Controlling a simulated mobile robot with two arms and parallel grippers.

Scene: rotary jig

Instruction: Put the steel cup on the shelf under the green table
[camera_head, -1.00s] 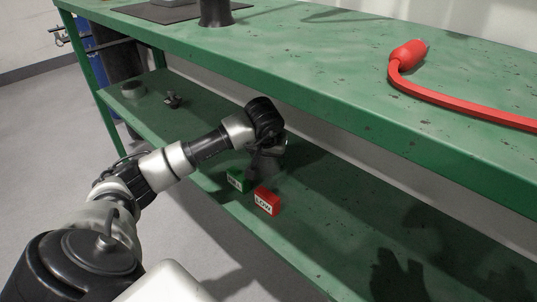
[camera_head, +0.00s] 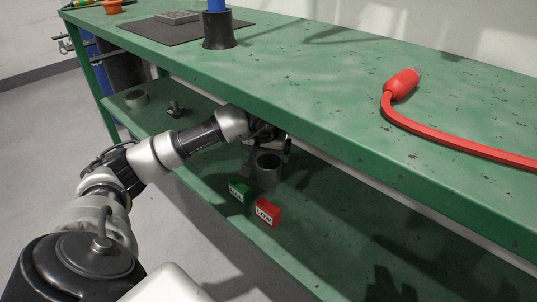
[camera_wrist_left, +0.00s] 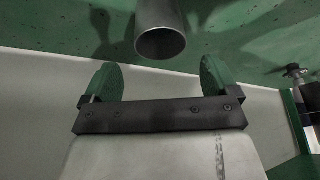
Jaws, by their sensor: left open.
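The steel cup (camera_head: 268,172) is a grey open cylinder. It stands upright on the lower shelf (camera_head: 330,215) of the green table (camera_head: 300,75), behind the green and red blocks. My left gripper (camera_head: 270,143) is under the tabletop, close above and beside the cup, and partly hidden by its own arm. In the left wrist view, which looks upside down, the cup (camera_wrist_left: 160,38) is beyond the two green-padded fingers (camera_wrist_left: 158,80), apart from them. The fingers are wide open with nothing between them. My right gripper does not show.
A green block (camera_head: 239,192) and a red block (camera_head: 267,212) labelled LOW sit at the shelf's front. A grey ring (camera_head: 136,98) and a small dark part (camera_head: 176,108) lie farther left. The tabletop edge is close above my arm. The shelf's right part is clear.

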